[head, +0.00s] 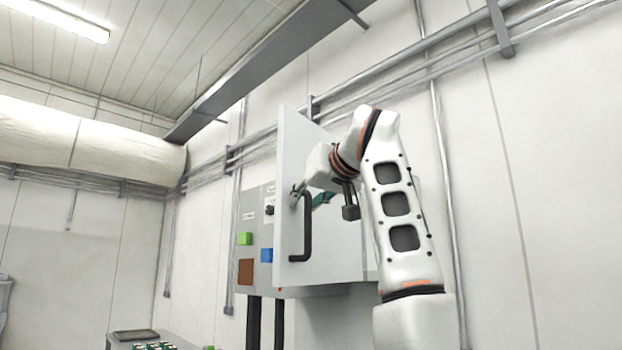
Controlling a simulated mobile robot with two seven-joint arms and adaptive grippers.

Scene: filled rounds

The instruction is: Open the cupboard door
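The pale grey cupboard door (290,150) stands in the middle of the head view. It is at a clear angle to the wall, with its left edge swung out, so it looks open. A dark bar handle (305,232) runs upright near its left edge. The cupboard's inside is hidden behind the door. My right gripper is not in view.
A low table (180,343) is at bottom left. Pipes run along the wall. Open space lies left of the panel.

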